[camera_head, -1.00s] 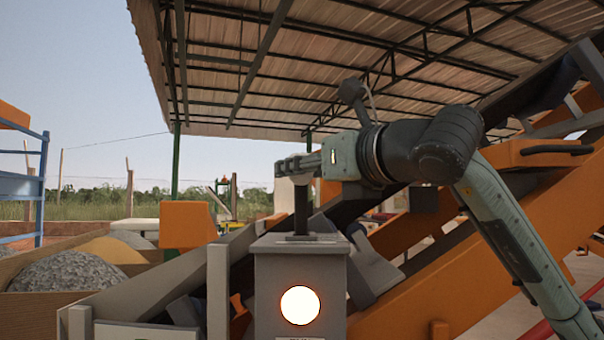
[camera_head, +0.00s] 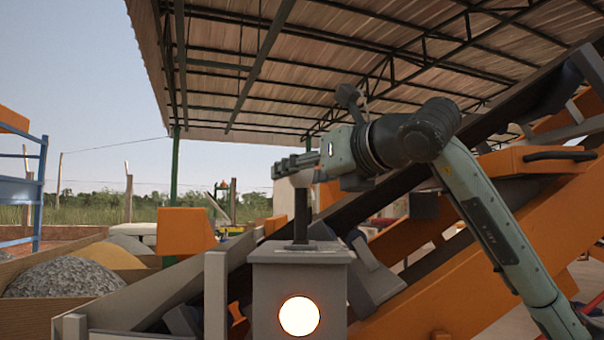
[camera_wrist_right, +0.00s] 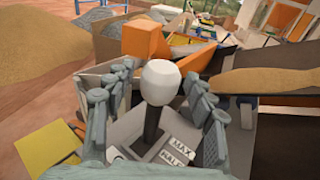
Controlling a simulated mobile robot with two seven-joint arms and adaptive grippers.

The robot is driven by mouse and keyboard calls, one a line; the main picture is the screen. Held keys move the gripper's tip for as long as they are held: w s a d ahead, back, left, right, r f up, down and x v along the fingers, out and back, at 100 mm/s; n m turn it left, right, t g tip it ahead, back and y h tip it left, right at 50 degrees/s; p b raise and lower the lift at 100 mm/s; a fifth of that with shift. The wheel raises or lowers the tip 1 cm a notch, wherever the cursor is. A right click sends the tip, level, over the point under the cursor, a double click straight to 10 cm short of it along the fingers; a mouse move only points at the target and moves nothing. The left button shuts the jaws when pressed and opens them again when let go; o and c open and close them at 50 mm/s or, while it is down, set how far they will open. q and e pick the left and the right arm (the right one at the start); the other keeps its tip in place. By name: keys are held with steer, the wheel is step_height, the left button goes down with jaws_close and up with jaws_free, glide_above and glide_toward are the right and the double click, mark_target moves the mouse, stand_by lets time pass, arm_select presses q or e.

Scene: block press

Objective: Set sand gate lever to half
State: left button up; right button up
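The sand gate lever is a black shaft (camera_head: 301,217) with a pale round knob (camera_wrist_right: 159,82), standing about upright on a grey box (camera_head: 300,272) with a glowing round light. My right gripper (camera_head: 288,167) is at knob height in the head view. In the wrist view, its open fingers stand on both sides of the knob with visible gaps. My left gripper is not in view.
An orange-framed conveyor (camera_head: 440,285) rises to the right behind the box. An orange block-like part (camera_head: 186,231) and grey beams stand to the left. A gravel pile (camera_head: 65,277) lies in a bay at the far left. A yellow plate (camera_wrist_right: 48,148) shows in the wrist view.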

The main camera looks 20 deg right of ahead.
steer(key=shift+s, duration=0.1)
steer(key=v, duration=1.1)
steer(key=shift+s+d, duration=0.15)
steer(key=shift+s, duration=0.25)
